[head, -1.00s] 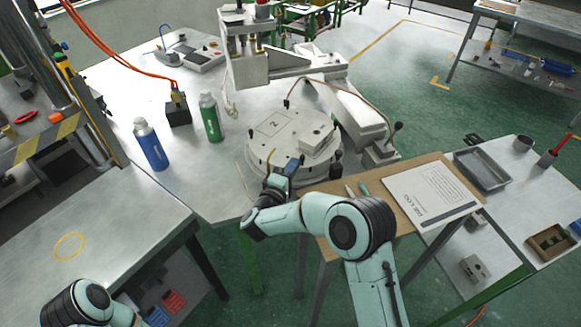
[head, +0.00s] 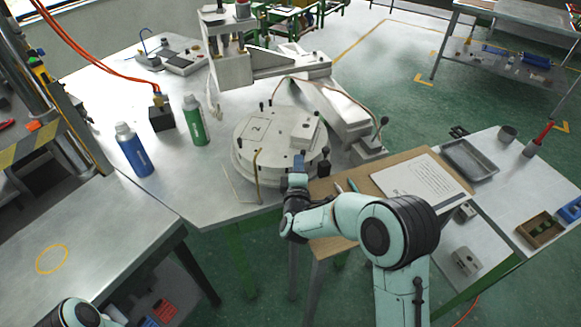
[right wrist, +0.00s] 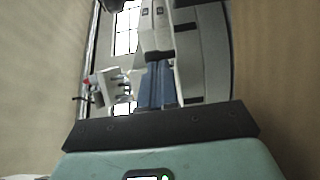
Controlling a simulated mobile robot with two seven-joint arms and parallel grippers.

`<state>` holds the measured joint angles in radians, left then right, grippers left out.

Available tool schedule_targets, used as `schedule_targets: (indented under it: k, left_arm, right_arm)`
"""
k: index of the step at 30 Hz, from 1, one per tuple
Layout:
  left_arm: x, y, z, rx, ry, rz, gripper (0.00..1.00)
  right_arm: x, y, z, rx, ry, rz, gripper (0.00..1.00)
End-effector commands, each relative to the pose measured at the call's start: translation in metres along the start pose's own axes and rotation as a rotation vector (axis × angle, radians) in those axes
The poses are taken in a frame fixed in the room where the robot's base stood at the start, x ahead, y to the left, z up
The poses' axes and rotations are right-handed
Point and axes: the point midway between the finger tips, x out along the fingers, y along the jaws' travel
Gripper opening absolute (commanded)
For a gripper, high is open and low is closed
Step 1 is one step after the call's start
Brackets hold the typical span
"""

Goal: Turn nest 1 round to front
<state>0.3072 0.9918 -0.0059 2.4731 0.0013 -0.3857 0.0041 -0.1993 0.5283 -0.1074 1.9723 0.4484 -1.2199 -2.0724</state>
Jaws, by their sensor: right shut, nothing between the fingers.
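The round pale turntable (head: 243,166) stands on the metal table, with a plate marked "2" (head: 257,128) on its top, toward the back left. A pale raised block (head: 304,130) sits on its right side. No "1" mark can be read. Dark upright pins and a brass-coloured rod (head: 257,168) show around its rim. My right gripper (head: 298,165) is at the turntable's front right edge, shut and empty. Whether it touches the edge cannot be told. Its blue fingers (right wrist: 158,88) show together in the right wrist view. My left arm shows at bottom left, its gripper out of frame.
A blue bottle (head: 134,151) and a green bottle (head: 194,121) stand left of the turntable. The pale machine arm (head: 335,105) rises behind and right of it.

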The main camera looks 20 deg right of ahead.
Motion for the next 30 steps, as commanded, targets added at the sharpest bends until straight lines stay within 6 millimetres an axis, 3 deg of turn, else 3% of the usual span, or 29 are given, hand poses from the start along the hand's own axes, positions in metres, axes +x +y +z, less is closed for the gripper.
schedule_targets:
  k: [15, 30]
  left_arm:
    - [0.012, -0.006, 0.004, -0.002, -0.007, -0.002, 0.00]
    - [0.014, -0.007, 0.004, -0.003, -0.008, -0.003, 0.00]
  right_arm:
    - [0.018, 0.000, 0.032, 0.000, 0.035, 0.001, 0.00]
    - [0.024, 0.000, 0.040, 0.001, 0.036, 0.001, 0.00]
